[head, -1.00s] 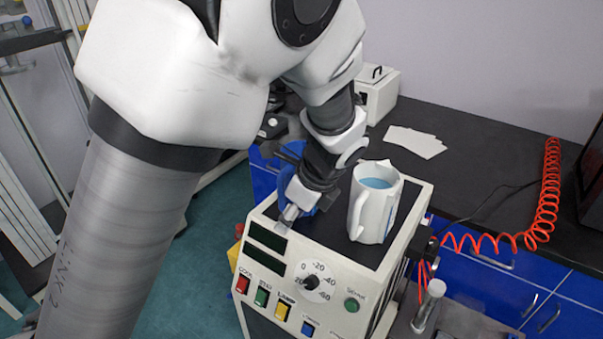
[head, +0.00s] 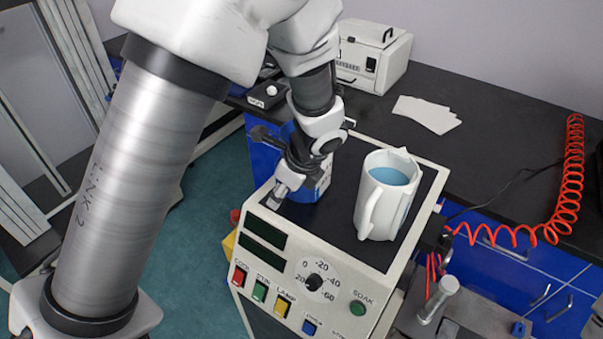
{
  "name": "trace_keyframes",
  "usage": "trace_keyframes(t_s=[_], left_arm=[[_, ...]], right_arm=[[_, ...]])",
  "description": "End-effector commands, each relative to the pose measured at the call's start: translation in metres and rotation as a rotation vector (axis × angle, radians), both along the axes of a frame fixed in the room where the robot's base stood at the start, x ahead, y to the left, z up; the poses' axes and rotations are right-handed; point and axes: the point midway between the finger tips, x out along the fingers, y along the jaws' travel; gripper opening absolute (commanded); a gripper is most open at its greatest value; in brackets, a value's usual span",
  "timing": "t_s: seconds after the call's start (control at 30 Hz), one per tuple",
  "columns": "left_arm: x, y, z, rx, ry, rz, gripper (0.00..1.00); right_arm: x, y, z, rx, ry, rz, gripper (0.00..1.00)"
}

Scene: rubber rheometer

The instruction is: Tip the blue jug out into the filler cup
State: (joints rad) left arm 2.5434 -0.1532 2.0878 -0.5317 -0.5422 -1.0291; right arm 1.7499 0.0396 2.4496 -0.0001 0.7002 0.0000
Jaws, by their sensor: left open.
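A blue jug (head: 308,194) stands on the dark top of the white control box, mostly hidden behind my left gripper (head: 277,195). My left gripper is open, pointing down in front of the jug's left side; I cannot tell whether it touches it. To its right a white, handled cup (head: 372,205) with a spout stands upright on the same box top, with light blue inside. It looks like the filler cup. My right gripper is not in view.
The control box (head: 303,262) has a dial and coloured buttons on its front. Behind it a black bench (head: 490,150) bears white papers (head: 427,113) and a white case (head: 368,52). A red coiled hose (head: 574,165) hangs at right.

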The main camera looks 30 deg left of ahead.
Motion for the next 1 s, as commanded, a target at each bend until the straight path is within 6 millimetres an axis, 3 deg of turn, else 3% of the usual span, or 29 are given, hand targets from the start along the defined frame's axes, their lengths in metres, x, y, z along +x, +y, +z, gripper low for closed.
trace_keyframes(t_s=[0.07, 0.2, 0.67, 1.0], left_arm=[[0.000, 0.000, 0.001, 0.000, 0.000, 0.000, 0.46], [0.000, 0.000, 0.001, 0.000, 0.000, 0.000, 0.00], [0.001, 0.000, 0.008, 0.000, -0.005, 0.000, 0.00], [0.002, 0.000, 0.072, 0.000, -0.010, 0.001, 0.00]], right_arm=[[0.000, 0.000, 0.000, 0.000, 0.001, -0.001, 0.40], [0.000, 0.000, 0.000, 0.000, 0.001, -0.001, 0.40], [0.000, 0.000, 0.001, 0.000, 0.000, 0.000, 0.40], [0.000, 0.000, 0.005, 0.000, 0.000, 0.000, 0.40]])
